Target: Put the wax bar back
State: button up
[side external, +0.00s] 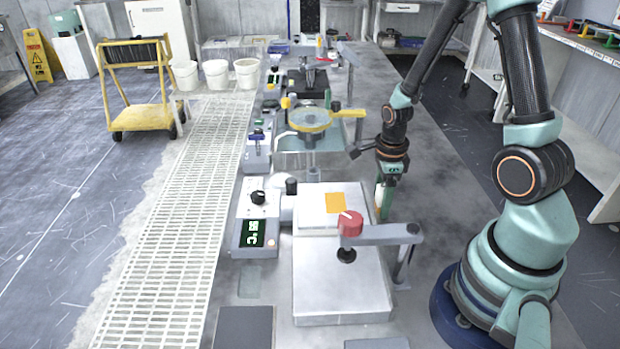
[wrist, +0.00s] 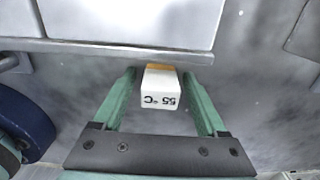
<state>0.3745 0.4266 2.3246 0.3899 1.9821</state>
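The wax bar (wrist: 161,88) is a small block with a white wrapper marked "55 °C" and an orange end. In the wrist view it lies between the two green fingers of my gripper (wrist: 161,78), with a narrow gap showing on each side, so the fingers look open around it. In the side view my gripper (side external: 384,205) points down at the right side of the hot plate (side external: 340,283). A bit of the bar (side external: 378,193) shows there beside a finger, mostly hidden. I cannot tell whether the bar touches the bench.
An orange square (side external: 335,203) lies on the plate's rear part. A red knob (side external: 350,224) on a grey swing arm (side external: 385,234) stands close in front of my gripper. A controller (side external: 257,232) is left of the plate. The bench (side external: 425,215) is clear to the right.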

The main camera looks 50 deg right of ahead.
aim_at(383, 188)
notch_tip(383, 188, up, 12)
jog(key=shift+r, duration=0.15)
jog(key=a+r+n+t, duration=0.2)
jog(key=a+r+n, duration=0.3)
jog(key=n, duration=0.8)
jog(key=a+r+n+t, duration=0.3)
jog(key=a+r+n, duration=0.3)
jog(key=n, duration=0.8)
jog(key=shift+r+t, duration=0.3)
jog(key=shift+r, duration=0.35)
